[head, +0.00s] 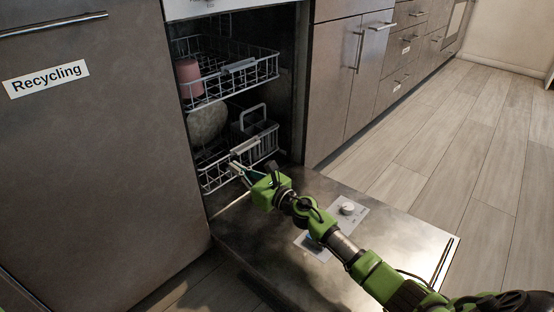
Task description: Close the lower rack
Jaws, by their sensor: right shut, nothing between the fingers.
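The dishwasher's lower rack (262,152) is a grey wire basket holding a light round plate (206,124) and a grey cutlery basket (257,128). It sits at the bottom of the open dishwasher, with its front edge near the opening. My right gripper (236,168) is shut and empty at the rack's front edge, beside the rack handle. I cannot tell whether it touches the rack. My left gripper is out of view.
The dishwasher door (400,235) lies folded down flat below my right arm. The upper rack (235,78) above holds a pink cup (188,77). A "Recycling" cabinet (100,150) stands at left and more cabinets (335,80) at right. The wooden floor (480,130) is clear.

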